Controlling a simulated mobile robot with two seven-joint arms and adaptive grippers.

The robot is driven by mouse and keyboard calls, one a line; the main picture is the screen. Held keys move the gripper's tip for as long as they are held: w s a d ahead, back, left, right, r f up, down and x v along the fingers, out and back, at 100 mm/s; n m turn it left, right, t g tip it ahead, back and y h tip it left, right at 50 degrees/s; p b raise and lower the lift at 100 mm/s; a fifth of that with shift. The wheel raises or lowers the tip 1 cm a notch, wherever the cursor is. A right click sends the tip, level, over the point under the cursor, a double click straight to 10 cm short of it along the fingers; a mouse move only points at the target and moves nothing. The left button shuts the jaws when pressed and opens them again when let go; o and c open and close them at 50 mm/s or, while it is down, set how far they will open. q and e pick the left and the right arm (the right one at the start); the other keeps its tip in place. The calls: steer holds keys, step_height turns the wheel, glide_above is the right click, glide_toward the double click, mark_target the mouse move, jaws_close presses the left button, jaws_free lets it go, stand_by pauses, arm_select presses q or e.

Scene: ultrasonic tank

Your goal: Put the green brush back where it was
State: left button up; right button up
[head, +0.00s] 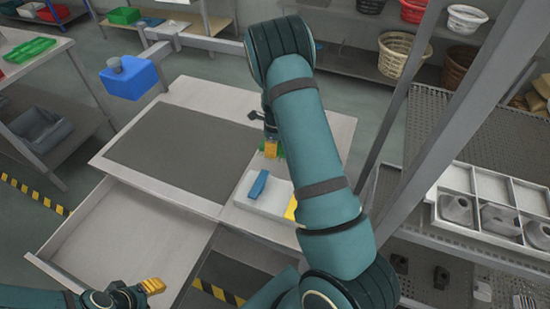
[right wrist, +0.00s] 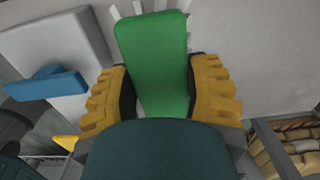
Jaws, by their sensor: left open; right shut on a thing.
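The green brush (right wrist: 152,60) is between the yellow fingers of my right gripper (right wrist: 165,95), which is shut on it. White bristles show at its far end in the right wrist view. In the head view my right gripper (head: 271,149) is over the worktop, behind the white tray (head: 277,203), with a bit of green beside its fingers. A blue brush (head: 258,184) lies on the tray, and a yellow thing (head: 291,208) shows there, partly hidden by my right arm. My left gripper (head: 152,286) is open at the bottom left, apart from these things.
The worktop has a dark grey mat (head: 185,150). An open, empty-looking drawer (head: 125,235) juts out at the front left. A blue box (head: 130,78) is on the frame at the back left. A rack (head: 470,180) with grey parts stands at right.

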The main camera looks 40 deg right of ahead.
mark_target(275, 165)
steer(key=shift+f, duration=2.95)
steer(key=shift+f, duration=0.2)
steer(key=o, duration=1.2)
steer(key=shift+r, duration=0.1)
step_height(275, 165, up, 12)
steer(key=shift+r, duration=0.1)
